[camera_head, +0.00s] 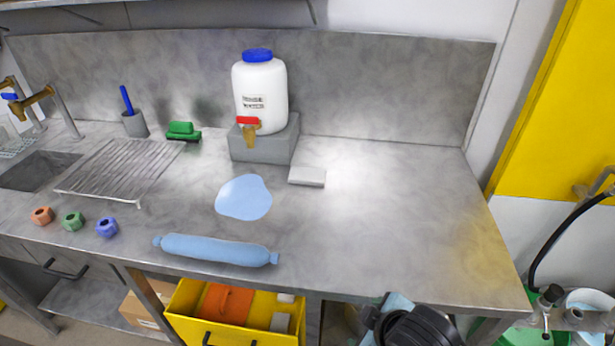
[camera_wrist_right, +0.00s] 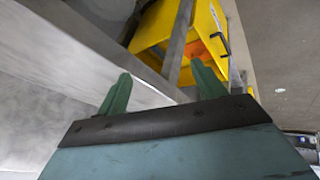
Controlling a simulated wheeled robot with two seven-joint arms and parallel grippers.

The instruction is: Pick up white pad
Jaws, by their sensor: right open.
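The white pad (camera_head: 307,176) is a small flat block. It lies on the grey metal counter (camera_head: 400,230), just right of the grey stand and right of the blue puddle, with nothing touching it from my grippers. My right gripper (camera_wrist_right: 162,78) shows in the right wrist view with two green fingers apart and nothing between them. It is away from the pad, near the counter's edge and a yellow drawer, and the pad does not show in that view. My left gripper is in neither view.
A white jug (camera_head: 262,95) with a red tap stands on a grey block (camera_head: 262,148) behind the pad. A blue puddle (camera_head: 243,198) and blue roll (camera_head: 215,250) lie in front. The yellow drawer (camera_head: 235,327) is open below. The counter right of the pad is clear.

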